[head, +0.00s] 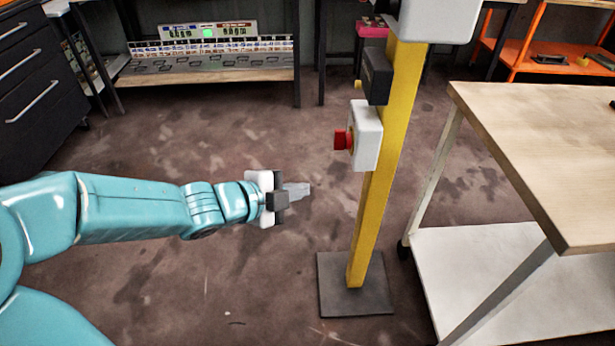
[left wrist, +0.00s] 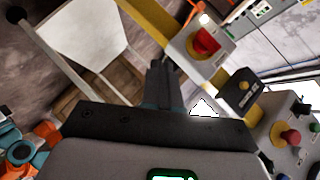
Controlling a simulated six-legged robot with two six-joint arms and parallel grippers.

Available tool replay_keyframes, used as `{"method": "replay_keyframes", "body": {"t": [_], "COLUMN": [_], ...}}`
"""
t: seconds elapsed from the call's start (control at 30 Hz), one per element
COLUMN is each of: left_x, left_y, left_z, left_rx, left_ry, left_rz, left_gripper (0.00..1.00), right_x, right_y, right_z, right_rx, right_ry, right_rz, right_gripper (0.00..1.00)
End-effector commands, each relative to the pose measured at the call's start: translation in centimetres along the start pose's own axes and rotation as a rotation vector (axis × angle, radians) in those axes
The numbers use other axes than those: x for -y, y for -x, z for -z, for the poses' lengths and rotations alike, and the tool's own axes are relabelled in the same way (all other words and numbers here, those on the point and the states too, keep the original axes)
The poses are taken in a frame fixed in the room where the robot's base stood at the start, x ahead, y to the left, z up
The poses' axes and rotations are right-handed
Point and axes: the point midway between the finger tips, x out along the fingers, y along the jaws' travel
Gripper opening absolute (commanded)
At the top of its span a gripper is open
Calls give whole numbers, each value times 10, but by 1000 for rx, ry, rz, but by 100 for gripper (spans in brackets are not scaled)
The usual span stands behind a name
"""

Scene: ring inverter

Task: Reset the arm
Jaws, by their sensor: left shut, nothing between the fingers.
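My left arm reaches in from the left in the head view, and its gripper (head: 297,191) is shut and empty. It hangs in the air over the floor, to the left of the yellow post (head: 378,190) and a little lower than the red button. The red button (head: 342,140) sits on a white box (head: 367,137) on the post, apart from the fingers. In the left wrist view the shut fingers (left wrist: 162,70) point toward the post, with the red button (left wrist: 206,43) to their upper right. My right gripper is not in view.
The post stands on a dark square base plate (head: 354,284). A black box (head: 377,76) is mounted above the white box. A wheeled wooden-topped table (head: 550,140) stands at the right. A bench (head: 210,72) and dark drawers (head: 35,80) are at the back left. The floor around the gripper is clear.

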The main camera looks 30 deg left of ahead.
Motion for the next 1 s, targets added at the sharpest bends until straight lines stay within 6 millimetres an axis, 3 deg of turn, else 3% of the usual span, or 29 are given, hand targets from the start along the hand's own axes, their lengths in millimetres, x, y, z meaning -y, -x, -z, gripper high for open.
{"method": "replay_keyframes", "body": {"t": [0.23, 0.37, 0.47, 0.5, 0.63, 0.8, 0.9, 1.0], "left_x": [-1, -36, -94, -122, -214, -313, -362, -398], "left_y": [-2, -27, -59, -71, -94, -92, -80, -65], "left_z": [2, 8, 16, 18, 24, 25, 23, 18], "left_rx": [-7, -44, -78, -76, 8, 240, 425, 632], "left_ry": [-1, 28, 117, 182, 467, 831, 1033, 1229], "left_rz": [-5, -104, -254, -319, -520, -709, -777, -790], "left_gripper": [0, 0, 0, 0, 0, 0, 0, 0], "right_x": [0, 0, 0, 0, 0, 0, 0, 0], "right_y": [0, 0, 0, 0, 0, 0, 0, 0], "right_z": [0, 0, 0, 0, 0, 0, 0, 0], "right_rx": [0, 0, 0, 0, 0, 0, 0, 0], "right_ry": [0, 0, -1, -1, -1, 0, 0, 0], "right_rz": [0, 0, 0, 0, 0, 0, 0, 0], "right_gripper": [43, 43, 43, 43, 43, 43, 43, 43]}}
